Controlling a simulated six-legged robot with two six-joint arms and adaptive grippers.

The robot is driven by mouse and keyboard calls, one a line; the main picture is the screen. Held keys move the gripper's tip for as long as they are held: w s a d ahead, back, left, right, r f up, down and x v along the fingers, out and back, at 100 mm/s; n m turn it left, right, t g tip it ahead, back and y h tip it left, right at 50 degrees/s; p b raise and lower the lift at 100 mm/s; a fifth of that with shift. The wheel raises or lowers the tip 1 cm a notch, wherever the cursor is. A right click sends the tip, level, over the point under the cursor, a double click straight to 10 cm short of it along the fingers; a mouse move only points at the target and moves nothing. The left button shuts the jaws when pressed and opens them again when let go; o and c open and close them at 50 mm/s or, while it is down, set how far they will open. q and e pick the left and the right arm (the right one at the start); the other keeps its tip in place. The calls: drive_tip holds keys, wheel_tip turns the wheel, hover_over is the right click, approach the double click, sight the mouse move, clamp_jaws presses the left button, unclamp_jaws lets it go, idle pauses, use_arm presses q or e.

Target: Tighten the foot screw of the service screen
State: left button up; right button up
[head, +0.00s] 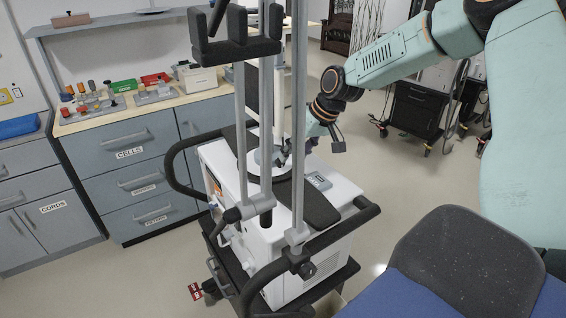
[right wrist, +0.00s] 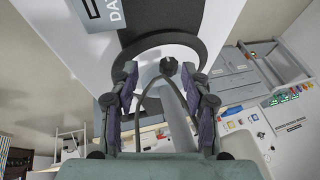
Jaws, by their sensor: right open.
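The foot screw (right wrist: 168,66) is a small dark knob in the right wrist view, at the foot of a pale column (right wrist: 178,108) that I take to be the service screen's stand. The foot is a white disc inside a dark ring. My right gripper (right wrist: 159,72) is open, with one finger on each side of the screw and gaps showing on both sides. I cannot tell the depth between fingertips and screw. In the head view my right gripper (head: 283,156) reaches down beside the pale column (head: 279,100) on the white ventilator (head: 325,195); the screw is hidden there. My left gripper is not in view.
Grey poles (head: 299,130) and dark handle rails (head: 365,212) stand close around the ventilator top. A drawer counter (head: 150,145) with small parts is at the left. A dark chair back (head: 465,262) is at the lower right. Clear floor lies beyond the ventilator.

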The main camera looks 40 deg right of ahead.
sight(280, 163)
drive_tip(key=shift+w+a+r+b, duration=0.1)
drive_tip(key=shift+w+a+b, duration=0.2)
drive_tip(key=shift+w+a, duration=0.3)
drive_tip(key=shift+w+b+x, duration=0.15)
drive_tip(key=shift+b+x, duration=0.15)
drive_tip(key=shift+x, duration=0.6)
drive_tip(key=shift+w+b+x, duration=0.15)
drive_tip(key=shift+b+x, duration=0.1)
drive_tip(key=shift+x, duration=0.65)
drive_tip(key=shift+s+r, duration=0.3)
drive_tip(key=shift+r, duration=0.1)
drive_tip(key=shift+w+d+f, duration=0.15)
drive_tip(key=shift+w+f, duration=0.05)
drive_tip(key=c, duration=0.5)
clamp_jaws()
